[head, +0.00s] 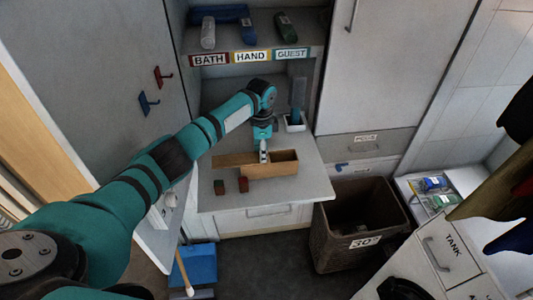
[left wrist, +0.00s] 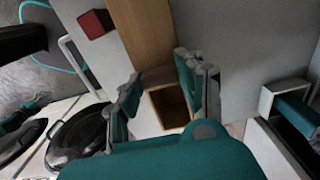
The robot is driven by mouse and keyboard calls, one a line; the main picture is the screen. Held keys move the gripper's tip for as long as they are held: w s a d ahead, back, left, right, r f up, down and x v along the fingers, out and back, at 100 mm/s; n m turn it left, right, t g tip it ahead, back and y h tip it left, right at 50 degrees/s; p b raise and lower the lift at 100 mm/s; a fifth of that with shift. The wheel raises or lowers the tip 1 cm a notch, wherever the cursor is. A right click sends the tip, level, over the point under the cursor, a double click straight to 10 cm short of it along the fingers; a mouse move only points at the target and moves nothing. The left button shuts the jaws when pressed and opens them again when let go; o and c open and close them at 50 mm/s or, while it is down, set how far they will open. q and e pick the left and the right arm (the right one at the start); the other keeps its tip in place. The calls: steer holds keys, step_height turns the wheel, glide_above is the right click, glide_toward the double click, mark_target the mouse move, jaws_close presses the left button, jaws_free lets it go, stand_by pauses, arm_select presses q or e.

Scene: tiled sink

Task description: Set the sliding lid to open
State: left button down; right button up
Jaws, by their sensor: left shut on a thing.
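A wooden box (head: 268,171) sits on the white counter. Its flat sliding lid (head: 232,159) reaches out past the box's left end, and the box's right part shows an open cavity. My left gripper (head: 263,156) points down over the middle of the box. In the left wrist view its fingers (left wrist: 163,88) stand either side of the lid's end (left wrist: 157,76), shut on it; the exact contact is partly hidden. The dark open inside of the box (left wrist: 172,107) shows beside that end. My right gripper is in neither view.
A holder with a blue item (head: 295,122) stands behind right. A brown bin (head: 360,225) stands right of the counter. A shelf (head: 250,53) is above.

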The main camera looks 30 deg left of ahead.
arm_select(q)
steer(key=shift+s+a+f, duration=0.1)
steer(key=shift+s+a, duration=0.1)
steer(key=shift+a, duration=0.1)
steer(key=shift+s+d, duration=0.1)
steer(key=shift+s, duration=0.1)
steer(key=c, duration=1.1)
jaws_free()
steer(key=shift+w+d, duration=0.1)
steer(key=shift+w, duration=0.05)
steer(key=shift+o, duration=1.4)
steer(key=shift+r, duration=0.35)
step_height(320, 180, up, 12)
steer(key=shift+f, duration=0.2)
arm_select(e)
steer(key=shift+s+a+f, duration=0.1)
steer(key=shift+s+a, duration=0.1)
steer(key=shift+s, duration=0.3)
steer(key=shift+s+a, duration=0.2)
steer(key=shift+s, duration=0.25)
